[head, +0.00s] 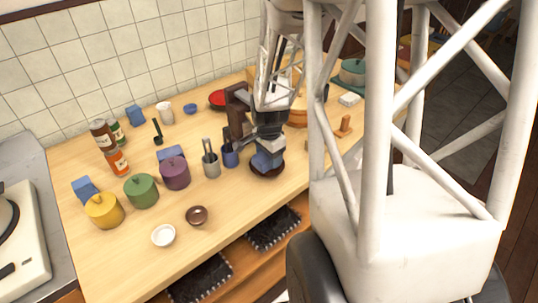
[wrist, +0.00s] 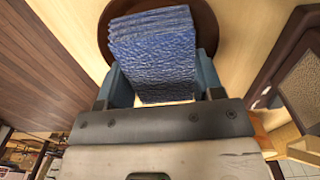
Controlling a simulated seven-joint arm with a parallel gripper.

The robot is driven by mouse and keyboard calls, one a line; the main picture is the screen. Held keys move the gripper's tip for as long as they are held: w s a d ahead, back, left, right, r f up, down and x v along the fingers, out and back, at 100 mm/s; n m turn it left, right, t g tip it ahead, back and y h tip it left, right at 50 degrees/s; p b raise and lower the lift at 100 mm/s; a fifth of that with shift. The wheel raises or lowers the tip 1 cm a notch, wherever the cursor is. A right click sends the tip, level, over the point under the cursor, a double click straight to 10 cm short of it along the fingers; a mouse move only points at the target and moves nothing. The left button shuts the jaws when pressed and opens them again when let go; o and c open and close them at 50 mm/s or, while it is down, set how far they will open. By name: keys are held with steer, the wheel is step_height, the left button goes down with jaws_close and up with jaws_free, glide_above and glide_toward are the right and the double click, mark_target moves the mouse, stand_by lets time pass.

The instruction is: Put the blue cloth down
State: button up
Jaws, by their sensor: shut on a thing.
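The blue cloth (wrist: 152,50) is a folded, rough-textured block. My gripper (wrist: 163,82) is shut on it, with one finger on each side. A round dark brown dish (wrist: 205,25) shows behind the cloth in the wrist view. In the head view my gripper (head: 268,146) points down with the cloth (head: 264,161) over the brown dish (head: 257,174) near the counter's front edge. I cannot tell whether the cloth touches the dish. My gripper hides part of both.
Purple (head: 175,174), green (head: 141,192) and yellow (head: 103,212) lidded pots stand further left. A small brown bowl (head: 197,215) and white bowl (head: 163,235) sit in front. Bare counter lies between.

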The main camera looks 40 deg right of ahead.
steer(key=shift+f, duration=0.1)
steer(key=o, duration=0.9)
step_height(320, 180, up, 13)
stand_by(0.3)
steer(key=shift+f, duration=0.15)
stand_by(0.5)
